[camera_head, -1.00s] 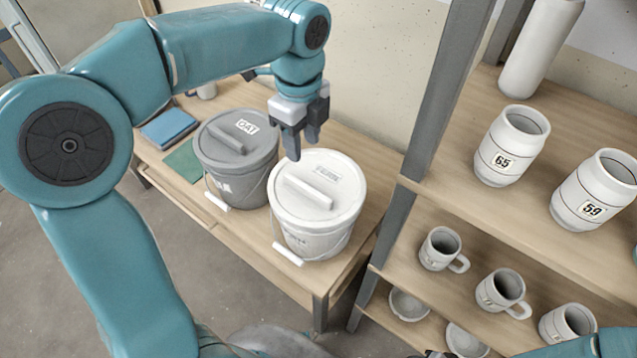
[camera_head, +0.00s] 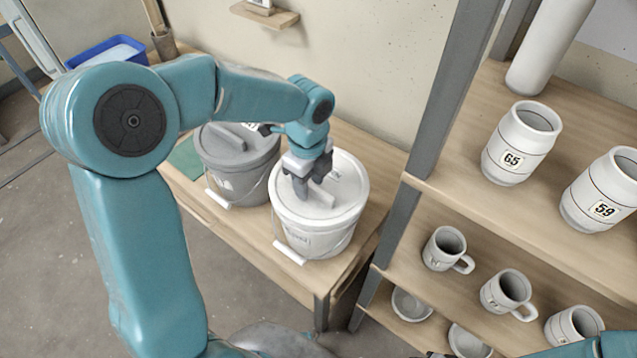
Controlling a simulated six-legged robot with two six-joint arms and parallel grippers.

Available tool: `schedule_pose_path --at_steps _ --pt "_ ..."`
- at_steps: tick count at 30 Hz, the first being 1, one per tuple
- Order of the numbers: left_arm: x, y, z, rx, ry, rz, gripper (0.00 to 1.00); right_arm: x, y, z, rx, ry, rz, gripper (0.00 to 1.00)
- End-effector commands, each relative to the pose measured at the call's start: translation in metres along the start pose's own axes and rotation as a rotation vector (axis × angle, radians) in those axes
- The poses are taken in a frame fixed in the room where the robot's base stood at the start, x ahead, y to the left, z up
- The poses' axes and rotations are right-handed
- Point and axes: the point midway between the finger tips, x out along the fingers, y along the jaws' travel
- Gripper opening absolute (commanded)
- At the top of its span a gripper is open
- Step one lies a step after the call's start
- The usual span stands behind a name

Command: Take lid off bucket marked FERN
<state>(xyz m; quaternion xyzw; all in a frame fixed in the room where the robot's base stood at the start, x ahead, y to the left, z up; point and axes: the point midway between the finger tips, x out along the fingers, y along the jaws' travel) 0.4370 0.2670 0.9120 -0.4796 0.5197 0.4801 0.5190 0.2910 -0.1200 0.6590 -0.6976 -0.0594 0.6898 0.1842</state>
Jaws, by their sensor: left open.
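A white bucket (camera_head: 312,240) stands on the wooden table with its white lid (camera_head: 345,183) on. The lid has a raised bar handle (camera_head: 322,198). The writing on this bucket is too small to read. My left gripper (camera_head: 305,189) is open and low over this lid, with its fingers at the bar handle. I cannot tell whether they touch it or straddle it. A grey bucket (camera_head: 237,182) with a grey lid (camera_head: 220,150) stands just left, its lid tag mostly hidden by my left arm. My right gripper is not in view.
A shelf unit on the right holds jars marked 65 (camera_head: 520,142) and 59 (camera_head: 605,190), with mugs (camera_head: 445,248) and bowls below. Its grey post (camera_head: 390,228) stands close to the white bucket. A blue bin (camera_head: 108,50) is at the back left.

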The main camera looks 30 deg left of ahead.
Motion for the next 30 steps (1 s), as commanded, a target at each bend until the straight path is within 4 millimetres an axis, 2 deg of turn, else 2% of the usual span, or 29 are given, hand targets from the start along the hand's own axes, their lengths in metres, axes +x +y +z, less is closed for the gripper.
schedule_pose_path --at_steps 26,27,30 --pt "0.0044 0.0001 0.0000 -0.001 0.000 0.000 0.44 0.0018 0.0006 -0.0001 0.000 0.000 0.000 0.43" --pt "0.0044 0.0001 0.0000 -0.001 0.000 0.000 0.31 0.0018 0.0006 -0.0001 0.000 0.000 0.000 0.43" --pt "0.0044 0.0001 0.0000 -0.001 0.000 0.000 0.00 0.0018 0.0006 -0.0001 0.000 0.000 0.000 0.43"
